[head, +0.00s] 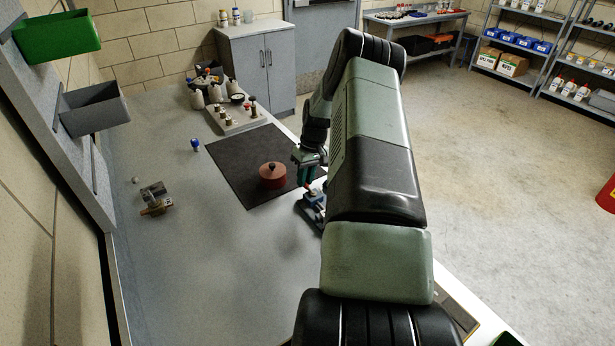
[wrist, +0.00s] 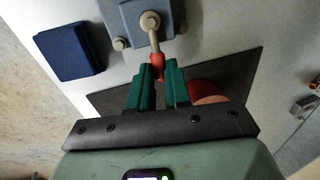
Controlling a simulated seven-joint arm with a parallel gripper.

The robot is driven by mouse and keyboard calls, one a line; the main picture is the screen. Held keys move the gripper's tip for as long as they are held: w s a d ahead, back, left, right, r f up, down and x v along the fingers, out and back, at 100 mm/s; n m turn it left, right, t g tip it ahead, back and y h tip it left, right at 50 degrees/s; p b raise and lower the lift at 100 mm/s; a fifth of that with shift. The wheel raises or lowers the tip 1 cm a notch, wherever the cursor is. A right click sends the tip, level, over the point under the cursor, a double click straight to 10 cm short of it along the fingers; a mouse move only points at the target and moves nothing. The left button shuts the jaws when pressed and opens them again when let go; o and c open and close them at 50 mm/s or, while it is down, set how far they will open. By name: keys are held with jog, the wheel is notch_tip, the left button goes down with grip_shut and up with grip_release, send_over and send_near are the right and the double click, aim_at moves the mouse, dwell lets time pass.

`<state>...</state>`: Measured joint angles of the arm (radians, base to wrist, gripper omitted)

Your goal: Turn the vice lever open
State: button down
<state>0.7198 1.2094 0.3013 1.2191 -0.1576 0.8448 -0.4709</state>
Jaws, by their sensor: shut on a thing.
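The blue-grey vice (head: 313,208) stands at the table's right edge, partly covered by my arm in the head view. In the wrist view the vice (wrist: 130,22) is at the top. Its beige lever (wrist: 153,38) runs from a round pivot down to a red tip (wrist: 158,60). My gripper (wrist: 159,72) has its green fingers on either side of the red tip and is shut on the lever. In the head view my gripper (head: 308,178) is just above the vice, partly hidden by my arm.
A dark mat (head: 235,160) holds a red lidded pot (head: 273,177) close to my gripper. A dark blue block (wrist: 68,52) lies beside the vice. A brass fitting (head: 155,202), a small blue item (head: 195,144) and a fittings board (head: 237,118) are further off. The table's front is clear.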

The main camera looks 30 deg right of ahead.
jog(key=shift+a, duration=0.15)
dwell(0.3)
jog(key=c, duration=1.1)
grip_release()
jog(key=r, duration=0.3)
jog(key=d+r, duration=0.1)
jog(key=r, duration=0.3)
jog(key=d+r, duration=0.1)
jog(key=r, duration=0.2)
jog(key=shift+d+r, duration=0.1)
jog(key=shift+r, duration=0.2)
